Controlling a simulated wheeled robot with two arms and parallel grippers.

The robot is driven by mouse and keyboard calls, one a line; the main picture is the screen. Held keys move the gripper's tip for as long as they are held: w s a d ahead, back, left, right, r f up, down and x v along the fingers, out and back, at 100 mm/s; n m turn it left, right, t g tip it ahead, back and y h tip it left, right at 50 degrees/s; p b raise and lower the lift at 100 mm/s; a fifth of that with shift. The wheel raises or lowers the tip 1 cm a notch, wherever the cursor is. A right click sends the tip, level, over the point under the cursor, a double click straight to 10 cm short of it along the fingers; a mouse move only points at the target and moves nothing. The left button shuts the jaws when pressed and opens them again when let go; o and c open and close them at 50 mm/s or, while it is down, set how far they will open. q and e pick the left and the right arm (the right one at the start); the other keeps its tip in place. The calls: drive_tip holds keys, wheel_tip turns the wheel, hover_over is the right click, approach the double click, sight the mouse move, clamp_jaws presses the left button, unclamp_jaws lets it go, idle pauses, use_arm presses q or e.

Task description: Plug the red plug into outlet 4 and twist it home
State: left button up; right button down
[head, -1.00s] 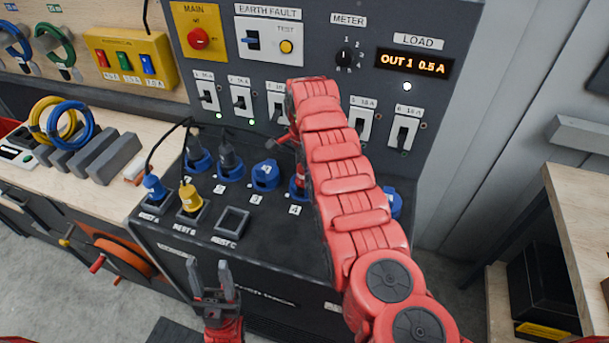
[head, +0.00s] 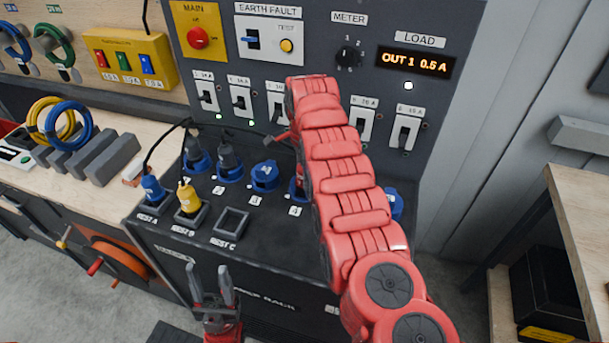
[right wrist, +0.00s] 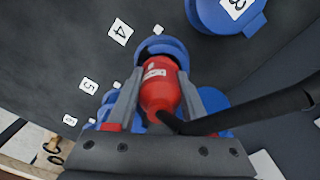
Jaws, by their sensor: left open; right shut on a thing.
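The red plug (right wrist: 160,84) shows in the right wrist view, its front end at the blue socket of outlet 4 (right wrist: 157,45), beside the "4" label. I cannot tell how deep it sits or how far it is turned. A black cable leaves its back end. My right gripper (right wrist: 160,76) is shut on the plug, one finger on each side. In the head view my right arm hides most of the plug and outlet 4 (head: 297,194). My left gripper (head: 209,272) is open and empty, low in front of the rack.
Outlet 3 (head: 265,176) has a closed blue cap. Dark plugs sit in outlets 1 (head: 195,152) and 2 (head: 229,160). A blue plug (head: 152,188) and a yellow plug (head: 188,196) stand in rests A and B; rest C (head: 231,222) is empty. The load display (head: 414,63) reads OUT 1 0.5 A.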

drive_tip(key=shift+w+a+r, duration=0.1)
drive_tip(key=shift+w+a, duration=0.05)
drive_tip(key=shift+a, duration=0.05)
drive_tip(key=shift+m+b, duration=0.4)
drive_tip(key=shift+b, duration=0.05)
drive_tip(key=shift+m, duration=0.3)
drive_tip(key=shift+m+b, duration=0.3)
drive_tip(key=shift+b, duration=0.1)
drive_tip(key=shift+d+m, duration=0.1)
drive_tip(key=shift+m, duration=0.3)
drive_tip(key=c, duration=0.7)
unclamp_jaws()
drive_tip(key=o, duration=0.5)
drive_tip(key=shift+w, duration=0.1)
drive_tip(key=shift+c, duration=0.2)
